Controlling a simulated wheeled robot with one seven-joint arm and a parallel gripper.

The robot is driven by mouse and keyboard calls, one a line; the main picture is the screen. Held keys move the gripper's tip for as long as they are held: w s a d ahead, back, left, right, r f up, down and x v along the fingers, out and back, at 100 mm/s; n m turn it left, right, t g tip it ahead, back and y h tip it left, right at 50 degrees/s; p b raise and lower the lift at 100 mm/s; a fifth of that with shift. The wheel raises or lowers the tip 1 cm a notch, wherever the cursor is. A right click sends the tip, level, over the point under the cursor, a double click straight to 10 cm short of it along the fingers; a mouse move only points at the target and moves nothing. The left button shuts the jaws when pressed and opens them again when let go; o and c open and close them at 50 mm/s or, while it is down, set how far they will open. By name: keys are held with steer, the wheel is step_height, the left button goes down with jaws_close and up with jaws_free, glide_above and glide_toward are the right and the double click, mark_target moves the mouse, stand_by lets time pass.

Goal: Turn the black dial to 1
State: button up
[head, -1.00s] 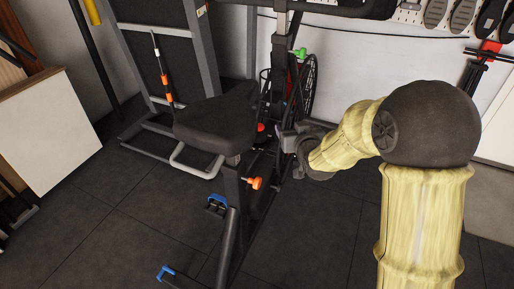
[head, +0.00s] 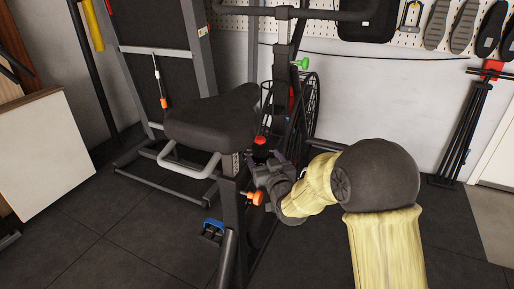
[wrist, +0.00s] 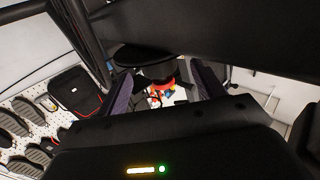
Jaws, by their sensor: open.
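I cannot make out a numbered black dial for certain in either view. The exercise bike (head: 232,195) stands in the middle of the head view, with an orange knob (head: 254,198) on its frame and a red knob (head: 260,140) behind the seat post. My gripper (head: 262,163) is at the bike frame, just above and right of the orange knob; whether it touches anything is unclear. In the wrist view my gripper (wrist: 166,85) has its two fingers wide apart. A dark rounded part (wrist: 145,55) shows beyond and between them, with red and coloured shapes below it.
The black seat (head: 212,118) and its grey handle (head: 187,165) are left of my gripper. A spoked wheel (head: 307,105) and green knob (head: 300,64) are behind. A black tripod (head: 462,135) leans at the right wall. Floor at front left is clear.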

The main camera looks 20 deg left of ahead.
mark_target(258, 146)
steer(key=b+x, duration=0.2)
steer(key=x, duration=0.4)
steer(key=shift+w+f+b, duration=0.15)
steer(key=shift+w+b, duration=0.1)
steer(key=shift+b, duration=0.15)
steer(key=shift+w+a, duration=0.4)
steer(key=shift+w, duration=0.05)
steer(key=shift+d, duration=0.1)
steer(key=shift+c, duration=0.9)
steer(key=shift+s, duration=0.1)
steer(key=c, duration=0.8)
